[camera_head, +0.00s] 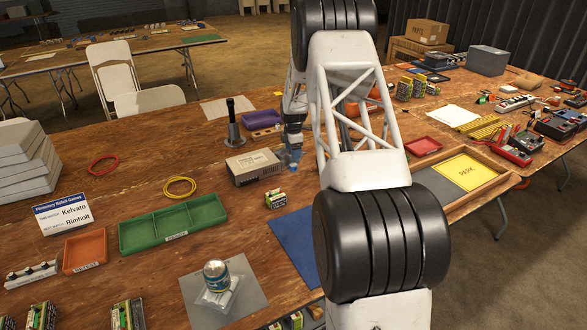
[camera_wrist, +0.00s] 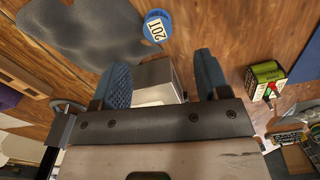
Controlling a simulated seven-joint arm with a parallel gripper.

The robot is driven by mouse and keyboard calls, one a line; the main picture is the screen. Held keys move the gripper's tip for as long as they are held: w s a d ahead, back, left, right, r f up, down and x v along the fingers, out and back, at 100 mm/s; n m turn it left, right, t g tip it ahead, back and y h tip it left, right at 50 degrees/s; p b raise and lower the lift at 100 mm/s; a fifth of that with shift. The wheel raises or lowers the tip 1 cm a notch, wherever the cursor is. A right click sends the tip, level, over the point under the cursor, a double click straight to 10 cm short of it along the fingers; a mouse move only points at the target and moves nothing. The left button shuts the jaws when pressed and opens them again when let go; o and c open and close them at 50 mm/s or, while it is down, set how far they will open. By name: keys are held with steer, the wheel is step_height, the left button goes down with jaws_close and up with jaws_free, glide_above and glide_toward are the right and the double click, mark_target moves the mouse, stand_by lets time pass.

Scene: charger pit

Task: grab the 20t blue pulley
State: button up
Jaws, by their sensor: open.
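The blue pulley (camera_wrist: 157,26) lies on the wooden table in the wrist view, with a pale label reading 20T on its face. It lies just beyond my gripper (camera_wrist: 160,70), whose two blue-grey fingers are spread apart. The pulley is not between the fingers, and I see no contact.
A battery-like pack (camera_head: 276,198) and a blue mat (camera_head: 291,245) lie nearer. A black post on a grey base (camera_head: 233,125) stands behind left. A green tray (camera_head: 173,223) is further left.

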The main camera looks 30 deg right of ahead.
mark_target(293, 165)
steer(key=shift+f, duration=1.3)
steer(key=shift+w+f, duration=0.1)
steer(key=shift+f, duration=2.5)
steer(key=shift+c, duration=0.2)
steer(key=c, duration=1)
